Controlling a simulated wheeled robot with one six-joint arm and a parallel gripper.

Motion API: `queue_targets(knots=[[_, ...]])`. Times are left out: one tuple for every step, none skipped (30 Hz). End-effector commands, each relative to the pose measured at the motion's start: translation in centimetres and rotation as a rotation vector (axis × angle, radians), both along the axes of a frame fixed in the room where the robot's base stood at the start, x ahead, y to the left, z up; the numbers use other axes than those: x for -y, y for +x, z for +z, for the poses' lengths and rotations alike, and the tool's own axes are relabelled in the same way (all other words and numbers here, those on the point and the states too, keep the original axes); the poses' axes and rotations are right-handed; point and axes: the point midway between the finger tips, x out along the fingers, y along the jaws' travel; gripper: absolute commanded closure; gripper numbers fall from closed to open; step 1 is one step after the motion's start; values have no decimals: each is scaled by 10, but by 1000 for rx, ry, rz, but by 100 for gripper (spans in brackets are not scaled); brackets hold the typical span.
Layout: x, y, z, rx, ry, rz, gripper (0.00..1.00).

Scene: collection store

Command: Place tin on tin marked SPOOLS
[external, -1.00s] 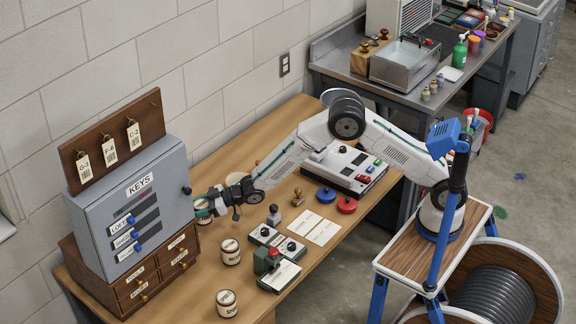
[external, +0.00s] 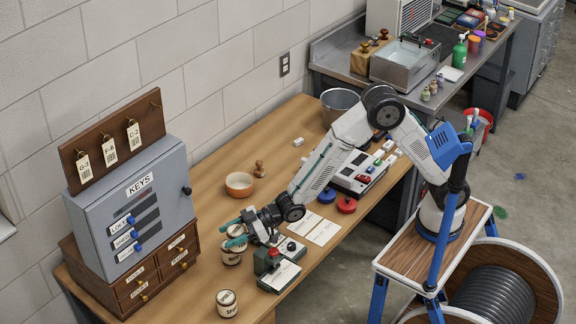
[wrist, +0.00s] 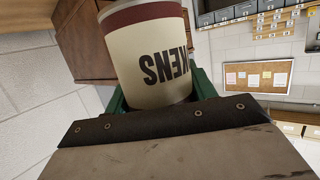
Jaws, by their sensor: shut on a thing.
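My gripper (external: 236,236) is shut on a cream tin with a dark red band (wrist: 150,62); the letters "KENS" show upside down in the wrist view. The held tin also shows in the external view (external: 236,231), partly covered by the fingers. A second cream tin (external: 231,257) stands on the bench just under it in the picture; its label is too small to read. I cannot tell whether the two tins touch. A third tin (external: 227,304) stands nearer the bench's front edge; its small label seems to begin "SPO".
The key cabinet (external: 130,205) on its wooden drawers (external: 160,270) stands left of the tins. Control boxes (external: 278,272) lie close on the right. An orange bowl (external: 239,185) and a wooden stamp (external: 259,169) stand behind. The bench (external: 205,185) behind the cabinet's right side is clear.

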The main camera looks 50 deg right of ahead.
Motion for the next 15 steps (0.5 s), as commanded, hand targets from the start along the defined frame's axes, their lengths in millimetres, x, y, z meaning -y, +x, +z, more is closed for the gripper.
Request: queue_targets(knots=[[-5, -23, 3, 1, 1, 24, 77], [-7, -35, 4, 1, 1, 34, 77], [-8, -52, 5, 1, -1, 50, 77], [-11, -64, 5, 2, -1, 64, 77], [-15, -75, 5, 3, -1, 76, 77], [-19, -90, 5, 3, -1, 94, 77], [-22, -102, 4, 2, -2, 107, 77], [-24, -112, 4, 2, -3, 119, 77], [-27, -126, 4, 3, -3, 135, 77], [-28, -136, 4, 4, -4, 145, 77], [-30, -145, 5, 6, -3, 156, 77], [-31, -156, 4, 6, -3, 168, 77], [-32, -163, 4, 6, -5, 177, 77], [-33, -169, 4, 6, -6, 182, 77], [-33, -175, 4, 7, -5, 189, 77]])
